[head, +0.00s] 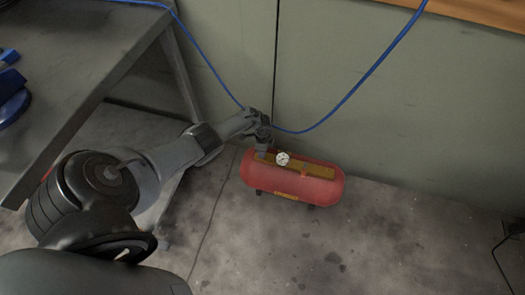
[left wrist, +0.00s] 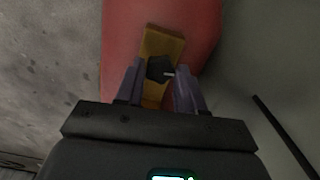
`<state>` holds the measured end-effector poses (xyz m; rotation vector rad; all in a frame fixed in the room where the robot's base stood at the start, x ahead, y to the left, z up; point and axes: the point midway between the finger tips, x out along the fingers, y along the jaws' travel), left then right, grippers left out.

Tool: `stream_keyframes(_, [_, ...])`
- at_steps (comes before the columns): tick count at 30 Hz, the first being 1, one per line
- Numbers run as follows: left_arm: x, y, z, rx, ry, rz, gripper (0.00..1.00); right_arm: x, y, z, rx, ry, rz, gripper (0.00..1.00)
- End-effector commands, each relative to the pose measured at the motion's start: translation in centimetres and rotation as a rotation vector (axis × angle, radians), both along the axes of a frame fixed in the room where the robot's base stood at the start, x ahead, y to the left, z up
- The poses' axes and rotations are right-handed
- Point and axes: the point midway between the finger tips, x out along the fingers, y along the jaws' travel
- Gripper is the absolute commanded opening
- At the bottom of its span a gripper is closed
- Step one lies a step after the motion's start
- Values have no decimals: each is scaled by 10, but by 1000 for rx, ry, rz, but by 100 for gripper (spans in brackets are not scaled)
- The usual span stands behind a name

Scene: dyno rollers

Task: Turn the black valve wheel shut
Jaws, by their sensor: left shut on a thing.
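A red air tank (head: 300,185) with a yellow-brown plate (head: 318,171) on top and a white round gauge (head: 283,158) lies on the floor by the wall. My left gripper (head: 262,149) reaches down over the tank's left end. In the left wrist view, the black valve wheel (left wrist: 160,68) sits on the plate (left wrist: 163,42) between the two fingers of my left gripper (left wrist: 158,80), which is shut on it. In the head view I cannot make out the wheel behind the gripper. My right gripper is in neither view.
A grey metal table (head: 85,60) stands at the upper left, with its leg close to my left arm. A blue hose (head: 350,93) hangs along the green wall (head: 400,130) behind the tank. The concrete floor (head: 390,240) is clear to the right and front.

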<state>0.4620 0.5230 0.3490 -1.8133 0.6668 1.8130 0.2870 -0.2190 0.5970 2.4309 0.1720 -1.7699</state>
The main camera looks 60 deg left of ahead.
Motion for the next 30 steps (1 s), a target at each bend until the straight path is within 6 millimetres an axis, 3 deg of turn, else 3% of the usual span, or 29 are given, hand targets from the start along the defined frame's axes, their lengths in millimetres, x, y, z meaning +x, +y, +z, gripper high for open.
stream_keyframes(9, [-1, 1, -2, 2, 1, -103, 7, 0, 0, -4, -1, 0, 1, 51])
stream_keyframes(23, [-1, 1, -2, 2, 2, -118, 7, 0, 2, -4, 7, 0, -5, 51])
stream_keyframes(24, [-1, 1, -2, 2, 2, -118, 39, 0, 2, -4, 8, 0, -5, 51])
stream_keyframes(28, [-1, 0, -1, 1, 1, -118, 59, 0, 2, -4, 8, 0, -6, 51])
stream_keyframes(30, [-1, 0, -1, 1, 1, -118, 63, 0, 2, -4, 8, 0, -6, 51])
